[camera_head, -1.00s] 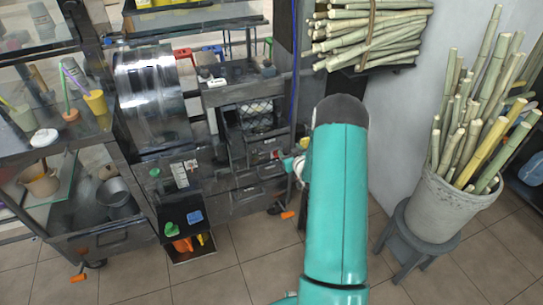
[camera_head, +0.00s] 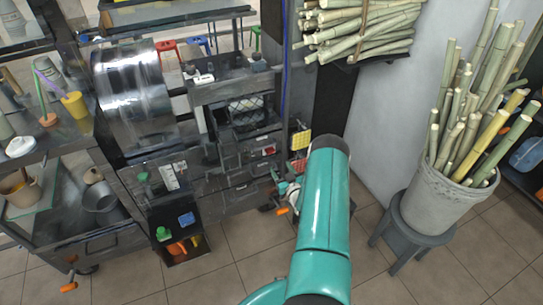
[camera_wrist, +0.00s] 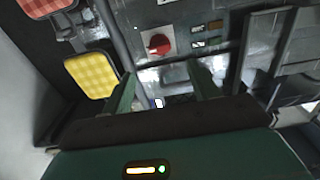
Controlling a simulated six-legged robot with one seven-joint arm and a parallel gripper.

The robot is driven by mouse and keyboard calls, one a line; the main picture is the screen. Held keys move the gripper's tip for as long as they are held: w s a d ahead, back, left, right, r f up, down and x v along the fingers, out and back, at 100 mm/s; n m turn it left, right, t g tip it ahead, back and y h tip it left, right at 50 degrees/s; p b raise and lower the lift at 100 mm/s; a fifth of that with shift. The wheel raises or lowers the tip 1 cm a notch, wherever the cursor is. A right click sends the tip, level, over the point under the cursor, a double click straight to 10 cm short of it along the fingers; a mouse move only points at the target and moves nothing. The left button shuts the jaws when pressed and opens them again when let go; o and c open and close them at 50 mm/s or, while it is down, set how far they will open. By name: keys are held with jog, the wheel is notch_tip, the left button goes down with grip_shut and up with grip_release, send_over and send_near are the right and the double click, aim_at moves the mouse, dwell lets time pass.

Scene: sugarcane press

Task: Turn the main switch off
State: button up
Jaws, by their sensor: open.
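A red rotary switch (camera_wrist: 157,44) on a pale square plate sits on a dark metal panel at the top middle of the wrist view. In the head view a small red spot (camera_head: 268,151) on the cabinet front looks like the same switch. My gripper (camera_wrist: 163,88) shows as two green fingers, spread apart with nothing between them. The switch appears beyond the fingertips and apart from them. In the head view my teal arm hides the gripper.
A yellow checkered pad (camera_wrist: 92,74) and a red checkered pad (camera_wrist: 45,5) are left of the fingers in the wrist view. A cane-filled bucket (camera_head: 436,207) on a grey stool stands right. A shiny metal drum (camera_head: 130,95) is left. Tiled floor is open in front.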

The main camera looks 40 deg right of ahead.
aim_at(270, 151)
jog(key=x, duration=0.9)
jog(key=shift+w, duration=0.1)
jog(key=c, duration=1)
